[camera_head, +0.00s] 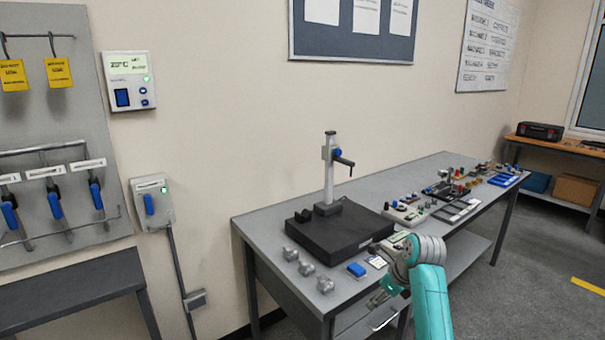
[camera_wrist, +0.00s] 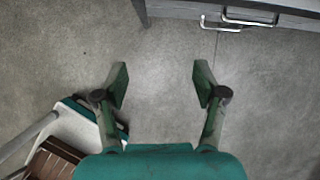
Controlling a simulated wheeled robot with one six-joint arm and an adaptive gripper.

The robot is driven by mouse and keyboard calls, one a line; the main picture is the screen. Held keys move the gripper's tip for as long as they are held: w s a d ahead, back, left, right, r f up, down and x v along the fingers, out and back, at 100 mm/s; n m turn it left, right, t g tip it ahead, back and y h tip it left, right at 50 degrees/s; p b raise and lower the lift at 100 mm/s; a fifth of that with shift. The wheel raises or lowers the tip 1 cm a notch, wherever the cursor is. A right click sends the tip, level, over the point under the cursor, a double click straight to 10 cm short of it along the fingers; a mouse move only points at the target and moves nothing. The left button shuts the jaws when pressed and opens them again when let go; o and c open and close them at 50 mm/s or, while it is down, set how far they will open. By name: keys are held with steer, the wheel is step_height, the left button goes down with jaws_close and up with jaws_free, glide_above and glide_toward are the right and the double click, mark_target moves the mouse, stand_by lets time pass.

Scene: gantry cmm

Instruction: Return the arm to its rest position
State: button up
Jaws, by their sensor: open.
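My gripper (camera_wrist: 160,85) is open and empty in the wrist view, its two green fingers spread apart above bare grey floor. In the head view my teal and grey arm reaches up from the lower right and bends over the near edge of the workbench. There my gripper (camera_head: 377,300) hangs down in front of the bench, partly hidden by my arm, and holds nothing that I can see.
In the wrist view, drawer handles (camera_wrist: 248,19) show at the top right. Open floor lies below my gripper.

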steer(key=s+a+f+n+t, duration=0.1)
steer(key=s+f+n, duration=0.3)
steer(key=f, duration=0.5)
steer(key=s+a+f+n+t, duration=0.1)
steer(key=s+f, duration=0.5)
steer(key=f, duration=0.3)
steer(key=s+f+n+t+h, duration=0.1)
steer(key=s+f+n+t, duration=0.2)
steer(key=s, duration=0.6)
steer(key=s+f+n+h, duration=0.1)
steer(key=s+f+n, duration=0.3)
steer(key=s+f, duration=0.3)
steer(key=s+r+n+t, duration=0.1)
steer(key=s+r+n, duration=0.25)
steer(key=s, duration=0.75)
steer(key=s+r+n+t, duration=0.2)
steer(key=s+r+n, duration=0.15)
steer(key=s, duration=0.75)
steer(key=s+r+n+t, duration=0.2)
steer(key=s+r+n, duration=0.6)
steer(key=s+r, duration=0.5)
step_height(320, 180, up, 3)
steer(key=shift+s+a+f+n+t+h, duration=0.2)
steer(key=shift+s+a+n+t+h, duration=0.1)
steer(key=shift+s, duration=0.1)
